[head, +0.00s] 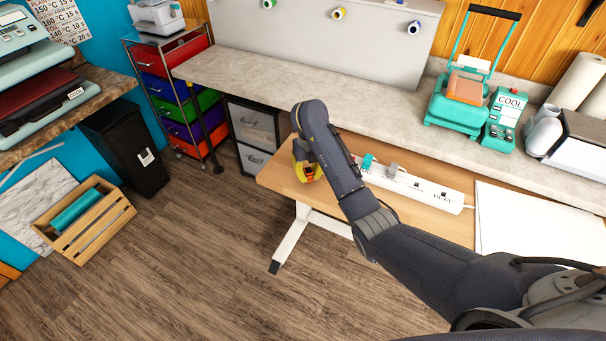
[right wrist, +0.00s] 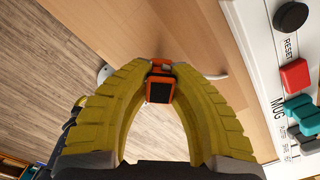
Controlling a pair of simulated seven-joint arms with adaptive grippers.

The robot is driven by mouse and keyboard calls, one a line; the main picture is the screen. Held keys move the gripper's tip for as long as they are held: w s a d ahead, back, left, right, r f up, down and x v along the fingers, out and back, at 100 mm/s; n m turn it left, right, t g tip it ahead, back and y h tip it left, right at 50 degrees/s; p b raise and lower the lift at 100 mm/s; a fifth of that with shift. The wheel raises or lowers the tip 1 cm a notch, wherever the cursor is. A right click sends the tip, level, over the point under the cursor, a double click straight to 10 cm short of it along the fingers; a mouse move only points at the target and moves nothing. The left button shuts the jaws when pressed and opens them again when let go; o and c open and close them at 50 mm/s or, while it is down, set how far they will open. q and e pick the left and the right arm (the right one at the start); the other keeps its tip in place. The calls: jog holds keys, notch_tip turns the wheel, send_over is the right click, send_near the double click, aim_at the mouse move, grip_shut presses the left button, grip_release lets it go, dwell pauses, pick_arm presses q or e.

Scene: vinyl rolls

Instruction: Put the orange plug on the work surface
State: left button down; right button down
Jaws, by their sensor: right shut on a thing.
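My right gripper (head: 306,172) has yellow fingers and is over the left end of the light wooden work surface (head: 276,180). In the right wrist view its fingers (right wrist: 160,75) are closed on the orange plug (right wrist: 160,88), a small orange block with a dark face. The plug sits between the fingertips, near the edge of the wooden top (right wrist: 222,50). I cannot tell whether it touches the wood. My left gripper is not in view.
A white power strip (head: 425,192) lies on the work surface right of my gripper, with a teal plug (head: 368,161) and a grey plug (head: 392,169) in it. A white sheet (head: 530,222) lies farther right. A stone-look counter (head: 260,75) runs behind.

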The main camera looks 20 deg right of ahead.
aim_at(309, 170)
jog(key=shift+f, duration=0.1)
jog(key=shift+f, duration=0.1)
jog(key=c, duration=1.3)
grip_release()
notch_tip(309, 170, up, 12)
